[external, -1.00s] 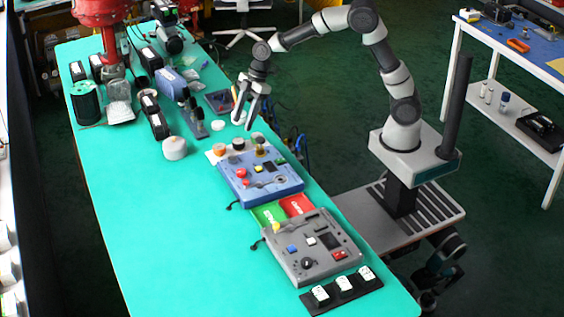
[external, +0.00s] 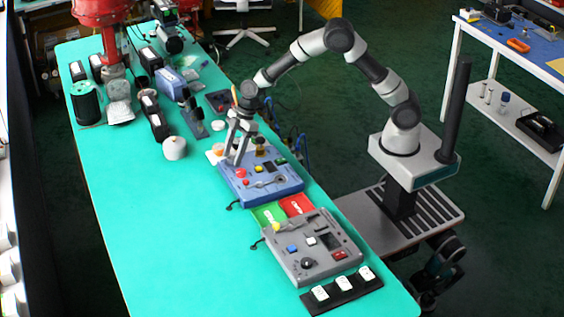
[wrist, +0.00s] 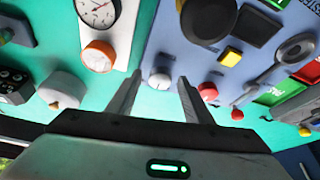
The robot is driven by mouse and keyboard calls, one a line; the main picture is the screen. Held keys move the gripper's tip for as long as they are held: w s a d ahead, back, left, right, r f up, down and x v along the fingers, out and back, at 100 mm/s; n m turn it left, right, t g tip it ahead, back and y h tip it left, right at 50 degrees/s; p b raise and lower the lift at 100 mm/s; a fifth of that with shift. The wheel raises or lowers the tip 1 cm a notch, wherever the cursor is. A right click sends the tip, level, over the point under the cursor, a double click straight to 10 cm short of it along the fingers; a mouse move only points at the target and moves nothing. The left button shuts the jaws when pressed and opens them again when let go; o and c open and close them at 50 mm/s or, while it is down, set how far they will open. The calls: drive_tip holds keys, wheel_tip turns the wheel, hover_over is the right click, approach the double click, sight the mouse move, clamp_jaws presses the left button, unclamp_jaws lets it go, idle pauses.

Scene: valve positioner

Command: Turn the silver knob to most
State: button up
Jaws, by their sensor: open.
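The silver knob (wrist: 159,79) is small and round and sits near the edge of the blue control box in the wrist view. My gripper (external: 234,161) is open, low over the far left corner of the blue control box (external: 283,193) in the external view. In the wrist view the two fingers stand left and right of the knob with gaps on both sides. Whether the fingertips reach down to the knob's height I cannot tell. In the external view the fingers hide the knob.
On the blue box, a red button (wrist: 208,90) and a yellow button (wrist: 230,57) lie near the right finger. A grey control box (external: 310,262) lies nearer.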

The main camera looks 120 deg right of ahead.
drive_tip(key=c, duration=1.1)
drive_tip(key=shift+o, duration=0.2)
drive_tip(key=m, duration=0.1)
drive_tip(key=m+h, duration=0.1)
drive_tip(key=m+p, duration=0.1)
drive_tip(key=m, duration=0.1)
drive_tip(key=shift+a+r+h, duration=0.1)
drive_tip(key=shift+a+h, duration=0.15)
drive_tip(key=shift+h, duration=0.05)
drive_tip(key=m+p, duration=0.2)
drive_tip(key=m+h+p, duration=0.1)
drive_tip(key=m+p, duration=0.1)
drive_tip(key=shift+a+r+m+g+h, duration=0.15)
drive_tip(key=shift+m+g+h, duration=0.15)
drive_tip(key=shift+g, duration=0.1)
drive_tip(key=m+g+h+p, duration=0.1)
drive_tip(key=m+p, duration=0.3)
drive_tip(key=shift+w, duration=0.2)
drive_tip(key=m, duration=0.1)
drive_tip(key=m+g+p, duration=0.1)
drive_tip(key=m, duration=0.1)
drive_tip(key=m+h, duration=0.1)
drive_tip(key=shift+w+a+f+g+p, duration=0.1)
drive_tip(key=shift+f+g+p, duration=0.15)
drive_tip(key=shift+g+p, duration=0.1)
drive_tip(key=shift+m, duration=0.4)
